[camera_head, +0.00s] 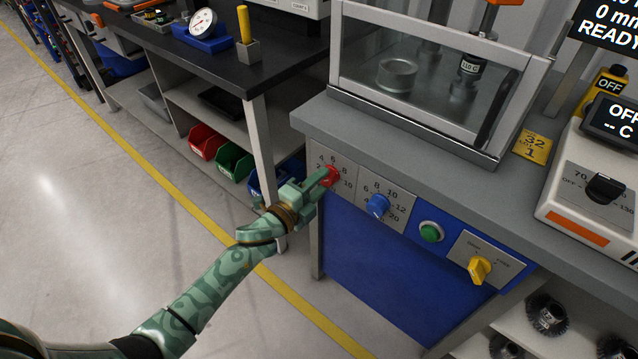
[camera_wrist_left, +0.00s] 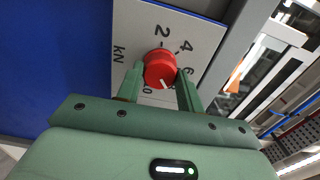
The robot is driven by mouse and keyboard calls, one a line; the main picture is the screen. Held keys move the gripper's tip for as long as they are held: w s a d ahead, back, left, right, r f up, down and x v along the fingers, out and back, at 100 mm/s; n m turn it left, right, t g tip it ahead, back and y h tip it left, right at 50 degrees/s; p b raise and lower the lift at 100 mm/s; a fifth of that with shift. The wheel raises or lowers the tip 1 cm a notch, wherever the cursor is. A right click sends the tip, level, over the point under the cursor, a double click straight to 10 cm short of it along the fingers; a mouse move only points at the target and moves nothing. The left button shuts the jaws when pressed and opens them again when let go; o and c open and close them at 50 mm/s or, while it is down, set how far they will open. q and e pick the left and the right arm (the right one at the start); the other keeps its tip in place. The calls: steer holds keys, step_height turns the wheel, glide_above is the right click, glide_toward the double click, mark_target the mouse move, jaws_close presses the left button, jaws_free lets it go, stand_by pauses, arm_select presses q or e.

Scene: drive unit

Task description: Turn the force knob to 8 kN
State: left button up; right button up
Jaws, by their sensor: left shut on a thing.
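The red force knob (camera_head: 331,176) sits on a grey plate (camera_head: 346,198) with a scale up to 10, at the left end of the blue front panel. The wrist view shows the knob (camera_wrist_left: 159,66) and the kN plate (camera_wrist_left: 205,38) close up. My left gripper (camera_head: 324,180) reaches in from the left and is shut on the knob, with one finger (camera_wrist_left: 160,76) on each side of it. A white mark on the knob points to the lower part of the wrist view, near the partly hidden high numbers. I cannot read its exact setting. My right gripper is not in view.
To the right on the panel are a blue knob (camera_head: 377,205), a green button (camera_head: 431,232) and a yellow switch (camera_head: 480,269). A clear-walled press chamber (camera_head: 430,85) stands on the bench above. Open floor (camera_head: 110,180) lies to the left.

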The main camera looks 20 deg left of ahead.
arm_select(q)
steer(key=shift+f, duration=0.1)
steer(key=o, duration=1)
steer(key=p+v, duration=0.3)
steer(key=v, duration=1.3)
steer(key=shift+s, duration=0.2)
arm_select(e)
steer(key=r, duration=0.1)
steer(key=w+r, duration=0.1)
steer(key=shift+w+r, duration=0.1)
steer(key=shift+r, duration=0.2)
arm_select(q)
steer(key=shift+a, duration=0.1)
